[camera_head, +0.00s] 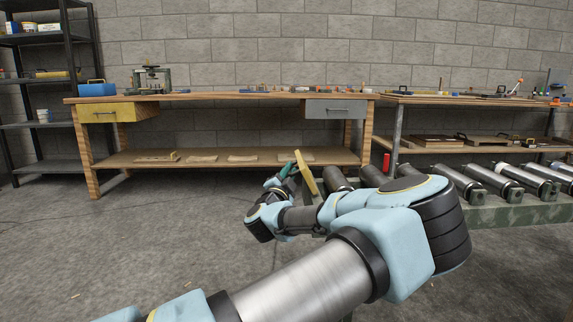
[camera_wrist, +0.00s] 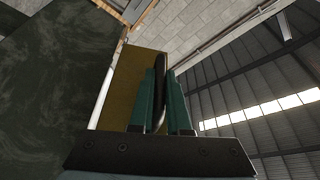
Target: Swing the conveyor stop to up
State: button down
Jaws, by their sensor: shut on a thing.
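The conveyor stop is a yellow plate (camera_head: 307,174) at the left end of the roller conveyor, standing nearly upright with a slight tilt in the head view. In the wrist view its yellow-brown face (camera_wrist: 124,85) fills the middle, with a dark bar-like handle (camera_wrist: 160,75) in front of it. My gripper (camera_head: 292,170) is at the left side of the plate. In the wrist view my green fingers (camera_wrist: 161,100) are shut on the dark handle between them. My own arm hides the lower part of the stop in the head view.
The conveyor's green frame (camera_head: 525,213) carries several grey rollers (camera_head: 461,184) and runs to the right. A workbench (camera_head: 215,96) with drawers stands behind, with a second bench (camera_head: 455,101) beside it. A black shelf (camera_head: 40,125) is far left. The floor at left is mostly clear.

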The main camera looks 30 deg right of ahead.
aim_at(299, 164)
jog(key=m+p, duration=0.1)
jog(key=d+r+m+g+p, duration=0.1)
jog(key=r+m+p, duration=0.1)
jog(key=m+p, duration=0.1)
jog(key=shift+s+d+r+g, duration=0.2)
jog(key=shift+s+d+g, duration=0.15)
jog(key=shift+g, duration=0.05)
jog(key=shift+s+d+m+p, duration=0.15)
jog(key=shift+d+m+p, duration=0.2)
jog(key=shift+m+p, duration=0.4)
jog(key=shift+d+m, duration=0.1)
jog(key=shift+m, duration=0.15)
jog(key=c, duration=0.9)
grip_release()
jog(key=shift+f, duration=0.2)
jog(key=shift+g, duration=0.3)
jog(key=shift+s, duration=0.1)
jog(key=v, duration=1.1)
jog(key=shift+p, duration=0.4)
